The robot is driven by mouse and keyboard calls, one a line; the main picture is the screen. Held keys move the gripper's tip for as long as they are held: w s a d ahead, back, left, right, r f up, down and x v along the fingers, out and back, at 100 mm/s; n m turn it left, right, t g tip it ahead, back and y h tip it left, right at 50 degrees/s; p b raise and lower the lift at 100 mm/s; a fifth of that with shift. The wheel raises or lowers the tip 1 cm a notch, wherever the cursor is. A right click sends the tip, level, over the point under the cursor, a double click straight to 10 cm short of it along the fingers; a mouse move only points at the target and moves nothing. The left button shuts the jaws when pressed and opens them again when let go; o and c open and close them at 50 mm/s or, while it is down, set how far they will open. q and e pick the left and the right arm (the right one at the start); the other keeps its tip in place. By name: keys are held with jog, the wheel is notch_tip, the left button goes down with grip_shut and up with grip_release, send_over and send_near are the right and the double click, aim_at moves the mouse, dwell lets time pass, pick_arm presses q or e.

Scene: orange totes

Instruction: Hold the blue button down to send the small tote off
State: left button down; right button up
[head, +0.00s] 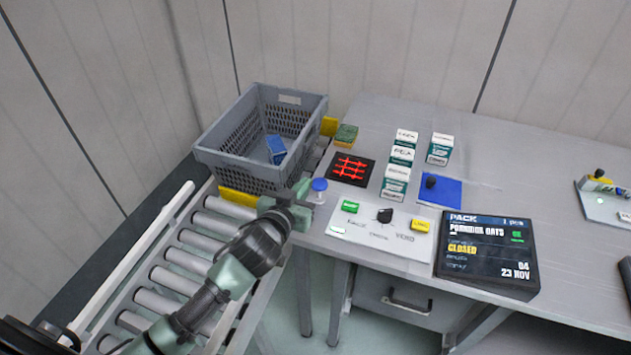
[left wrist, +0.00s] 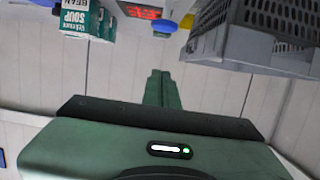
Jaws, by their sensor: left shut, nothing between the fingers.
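The blue button (head: 319,185) is a round cap on a grey post at the table's left edge, beside the conveyor. It also shows in the left wrist view (left wrist: 165,26). My left gripper (head: 304,188) is shut and empty, its green fingers just left of the button. Its closed fingers (left wrist: 158,88) point towards the button in the wrist view. I cannot tell whether they touch it. The small grey tote (head: 228,161) stands on the roller conveyor with a blue box (head: 276,149) inside. Its mesh wall shows in the wrist view (left wrist: 245,48). My right gripper is out of view.
Yellow blocks (head: 238,197) sit at the tote's ends. The table holds a red-lit scanner pad (head: 351,169), several cartons (head: 397,180), a white panel (head: 382,232) with green and yellow buttons and a black knob, and a screen (head: 486,250). Rollers (head: 206,240) in front of the tote are bare.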

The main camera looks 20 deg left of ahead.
pick_arm(q)
jog(key=p, duration=0.1)
send_over(315, 183)
jog(key=s, duration=0.2)
jog(key=shift+w+d+f, duration=0.1)
jog(key=shift+d+f, duration=0.1)
jog(key=shift+f, duration=0.25)
jog(key=shift+w+d+f, duration=0.1)
jog(key=shift+d+f, duration=0.05)
jog(key=shift+f, duration=0.25)
notch_tip(315, 183, down, 3)
jog(key=shift+s+f, duration=0.1)
jog(key=shift+f, duration=0.55)
